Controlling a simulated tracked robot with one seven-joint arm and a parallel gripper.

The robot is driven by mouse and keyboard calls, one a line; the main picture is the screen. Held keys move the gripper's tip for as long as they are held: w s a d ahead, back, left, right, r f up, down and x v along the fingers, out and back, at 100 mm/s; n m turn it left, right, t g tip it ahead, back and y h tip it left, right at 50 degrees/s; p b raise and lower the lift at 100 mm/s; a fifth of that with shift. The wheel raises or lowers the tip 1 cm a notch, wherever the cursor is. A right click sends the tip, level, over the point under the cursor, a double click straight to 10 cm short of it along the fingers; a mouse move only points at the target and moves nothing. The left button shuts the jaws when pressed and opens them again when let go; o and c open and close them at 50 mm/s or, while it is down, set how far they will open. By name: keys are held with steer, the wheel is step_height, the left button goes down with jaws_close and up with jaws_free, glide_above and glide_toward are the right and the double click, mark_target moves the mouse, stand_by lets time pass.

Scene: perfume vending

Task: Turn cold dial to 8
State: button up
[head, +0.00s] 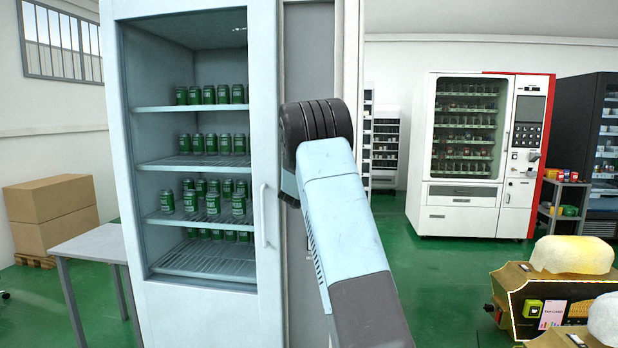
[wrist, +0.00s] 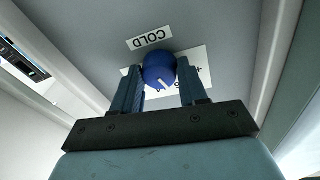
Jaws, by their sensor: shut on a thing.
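The cold dial (wrist: 158,68) is a round blue knob with a white pointer line, on a grey panel in the wrist view. A label reading COLD (wrist: 149,38) sits beside it and appears upside down. A white scale plate (wrist: 202,66) lies behind the knob, with its numbers mostly hidden, so I cannot read the setting. My gripper (wrist: 160,78) has one finger on each side of the knob and is shut on it. In the head view my arm reaches to the right side of the glass-door fridge (head: 265,120), hiding the dial and gripper.
Green cans (head: 212,144) stand on the fridge shelves. A grey table (head: 88,243) is at its left, with cardboard boxes (head: 50,212) behind. A white and red vending machine (head: 480,155) stands at the right. Green floor is open between it and my arm.

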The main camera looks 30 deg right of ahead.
steer(key=shift+a+n+t+y, duration=0.1)
steer(key=shift+n+t+y, duration=0.25)
steer(key=shift+n, duration=2.1)
steer(key=shift+n+t+y, duration=0.25)
steer(key=shift+n+t, duration=0.2)
steer(key=shift+n, duration=2)
steer(key=shift+r, duration=0.1)
steer(key=o, duration=0.7)
steer(key=shift+w, duration=0.1)
steer(key=o, duration=0.3)
steer(key=shift+o, duration=0.2)
steer(key=shift+s+f, duration=0.2)
steer(key=v, duration=1.3)
steer(key=shift+a, duration=0.15)
steer(key=shift+s+f, duration=0.1)
steer(key=shift+f, duration=0.05)
